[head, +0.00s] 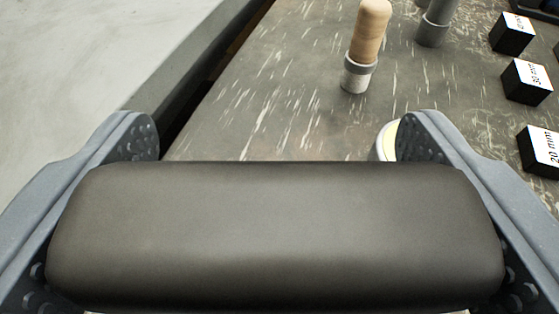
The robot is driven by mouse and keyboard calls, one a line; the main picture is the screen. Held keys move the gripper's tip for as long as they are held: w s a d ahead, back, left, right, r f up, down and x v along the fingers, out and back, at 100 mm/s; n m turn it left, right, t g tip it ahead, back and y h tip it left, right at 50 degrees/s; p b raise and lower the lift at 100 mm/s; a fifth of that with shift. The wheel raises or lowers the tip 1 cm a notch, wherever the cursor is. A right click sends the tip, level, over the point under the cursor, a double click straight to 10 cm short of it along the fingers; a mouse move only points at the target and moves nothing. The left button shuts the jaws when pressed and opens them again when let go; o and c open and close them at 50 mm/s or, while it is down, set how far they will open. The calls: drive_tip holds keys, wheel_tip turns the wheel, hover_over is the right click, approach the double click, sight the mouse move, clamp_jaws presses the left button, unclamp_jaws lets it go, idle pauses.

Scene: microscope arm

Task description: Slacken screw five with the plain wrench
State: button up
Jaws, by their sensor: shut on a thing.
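My gripper (280,132) shows at the bottom of the head view, its two grey fingers at left and right. It is shut on a thick, dark grey-brown bar (275,235) with rounded edges. The bar lies crosswise between the fingers and fills the lower middle of the view. I cannot tell from this view whether the bar is part of the plain wrench. No wrench jaw shows. No screw can be made out, and the bar hides what lies below it.
A mottled grey table (260,100) stretches ahead. On it stand a wooden-topped peg (368,45), a grey cylinder (436,22) and a pale round thing (387,142) partly behind my right finger. Several black labelled blocks (527,82) line the right. A dark gap separates the table from a grey slab (110,60).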

drive_tip(key=shift+r+p, duration=1.15)
drive_tip(key=shift+r, duration=0.9)
